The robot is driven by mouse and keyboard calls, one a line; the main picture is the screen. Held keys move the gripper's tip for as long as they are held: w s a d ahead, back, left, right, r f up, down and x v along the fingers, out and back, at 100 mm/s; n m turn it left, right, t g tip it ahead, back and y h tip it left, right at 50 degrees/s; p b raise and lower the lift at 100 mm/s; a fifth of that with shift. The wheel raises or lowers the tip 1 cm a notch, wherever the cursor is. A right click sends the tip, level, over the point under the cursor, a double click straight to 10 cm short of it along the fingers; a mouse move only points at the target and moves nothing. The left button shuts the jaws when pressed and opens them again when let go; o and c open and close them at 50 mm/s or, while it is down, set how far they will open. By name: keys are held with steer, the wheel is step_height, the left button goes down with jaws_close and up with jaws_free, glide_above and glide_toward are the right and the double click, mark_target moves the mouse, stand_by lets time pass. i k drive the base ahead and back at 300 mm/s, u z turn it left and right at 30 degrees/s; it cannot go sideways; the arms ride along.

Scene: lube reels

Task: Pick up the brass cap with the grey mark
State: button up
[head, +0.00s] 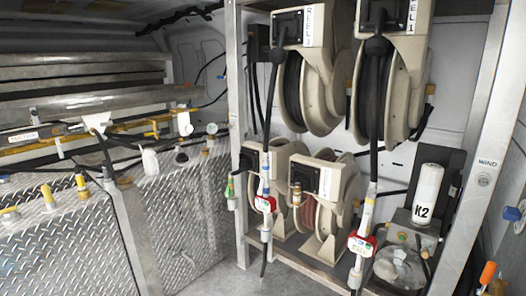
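I cannot make out for certain a brass cap with a grey mark. A brass-coloured fitting (296,192) with banded ends hangs at the front of the lower left reel; it is too small to show a grey mark clearly. Several yellow or brass-coloured fittings stand on the diamond-plate tank at the left, among them an upright one (82,185), a second upright one (47,193) and a low one (9,212). Their markings are too small to read. My gripper is not in view.
Cream hose reels (322,75) fill a metal rack, with hoses and red-handled nozzles (264,204) hanging in front. A white K2 cylinder (427,193) stands at the right. The diamond-plate tank (60,245) is at left. Bare floor (225,280) shows between.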

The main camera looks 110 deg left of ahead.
mark_target(125, 179)
steer(key=k, duration=1.1)
steer(key=i, duration=0.15)
steer(key=u, duration=2.3)
steer(key=i, duration=0.15)
steer(key=u, duration=1.5)
steer(key=k, duration=0.45)
steer(key=u, duration=0.4)
steer(key=i, duration=1.45)
steer(key=z, duration=0.4)
